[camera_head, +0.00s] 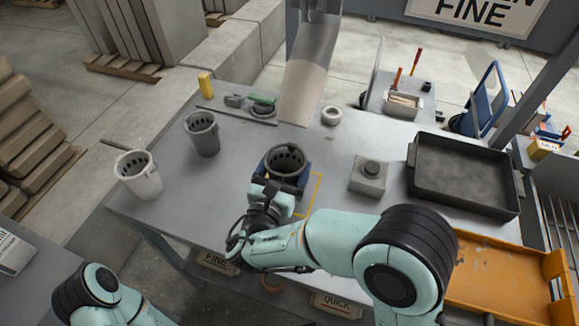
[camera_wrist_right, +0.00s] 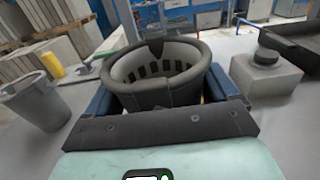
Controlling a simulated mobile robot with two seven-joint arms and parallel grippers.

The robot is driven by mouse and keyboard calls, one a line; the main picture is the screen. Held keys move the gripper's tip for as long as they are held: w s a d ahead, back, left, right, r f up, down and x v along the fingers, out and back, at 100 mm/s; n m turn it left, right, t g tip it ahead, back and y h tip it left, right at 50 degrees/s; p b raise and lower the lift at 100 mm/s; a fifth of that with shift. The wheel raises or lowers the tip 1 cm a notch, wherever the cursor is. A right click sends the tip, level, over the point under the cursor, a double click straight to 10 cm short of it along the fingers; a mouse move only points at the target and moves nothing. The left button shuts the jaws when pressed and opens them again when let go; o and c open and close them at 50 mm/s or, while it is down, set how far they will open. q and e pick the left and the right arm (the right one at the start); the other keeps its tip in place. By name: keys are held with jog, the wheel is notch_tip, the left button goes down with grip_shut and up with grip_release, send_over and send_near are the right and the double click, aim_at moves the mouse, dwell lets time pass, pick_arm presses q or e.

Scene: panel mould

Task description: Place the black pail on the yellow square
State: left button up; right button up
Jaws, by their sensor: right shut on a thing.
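The black pail (camera_head: 285,160) is upright at the middle of the grey table, its mouth facing up with a ring of slots inside. My right gripper (camera_head: 285,176) is shut on it, with a blue finger on each side. The right wrist view shows the same pail (camera_wrist_right: 165,98) between the fingers. The yellow square (camera_head: 318,186) is an outline on the table; its right part shows beside the pail, and the rest is hidden by the pail and my gripper. I cannot tell whether the pail touches the table. My left arm shows at the bottom left, its gripper out of frame.
A grey pail (camera_head: 202,134) and a white pail (camera_head: 139,174) stand to the left. A grey block with a round knob (camera_head: 368,177) stands to the right, before a black tray (camera_head: 463,175). A white ring (camera_head: 331,116) lies behind. An orange tray (camera_head: 500,280) is at front right.

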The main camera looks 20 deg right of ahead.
aim_at(290, 166)
jog(key=shift+x, duration=1.05)
jog(key=shift+w+d+f, duration=0.1)
jog(key=shift+f, duration=0.8)
jog(key=shift+w+f, duration=0.15)
jog(key=shift+f, duration=0.75)
jog(key=shift+b, duration=0.3)
jog(key=shift+f, duration=0.2)
jog(key=o, duration=1)
jog(key=shift+c, duration=0.2)
jog(key=shift+r, duration=0.25)
jog(key=v, duration=1.2)
jog(key=shift+s, duration=0.1)
